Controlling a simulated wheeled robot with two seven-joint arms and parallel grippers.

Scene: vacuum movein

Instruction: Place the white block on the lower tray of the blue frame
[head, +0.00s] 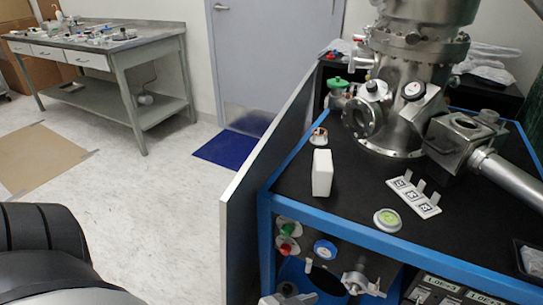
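The white block (322,174) stands upright on the black top surface of the blue frame (350,228), near its left front corner. Nothing touches it except the surface below. The lower part of the frame is seen only in part, through the open front below the top; round fittings and metal parts show there, and I cannot make out a bare lower tray. Neither of my grippers shows in the head view.
A steel vacuum chamber (402,95) stands behind the block. A labelled white rack (413,196) and a round green-topped part (387,220) lie to its right. A tall panel (262,178) edges the frame's left. A grey workbench (115,42) stands far left; open floor lies between.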

